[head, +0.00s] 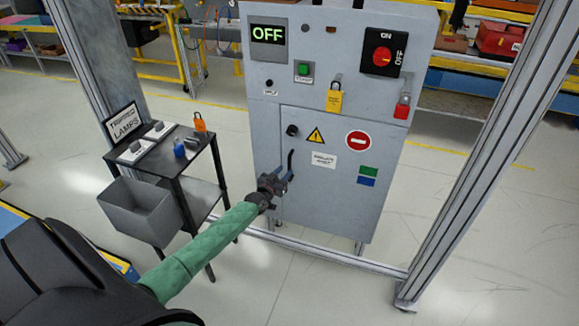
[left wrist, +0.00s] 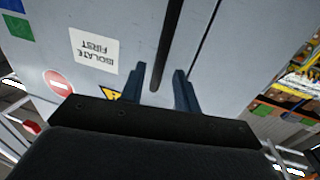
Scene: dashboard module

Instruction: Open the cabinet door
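The grey cabinet (head: 262,185) stands ahead, and its lower door (head: 325,205) is closed. A dark upright handle (head: 290,163) is near the door's left edge. My left gripper (head: 284,183) is at the lower part of this handle. In the left wrist view, the two fingers of my left gripper (left wrist: 161,86) are apart, with the dark handle (left wrist: 169,45) running between them. Gaps show on both sides of the handle, so the fingers are not closed on it. My right gripper is not in view.
Yellow (head: 334,100) and red (head: 401,111) padlocks hang on the cabinet. A black side table (head: 172,163) with a grey bin (head: 142,208) stands left. Metal posts flank the cabinet.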

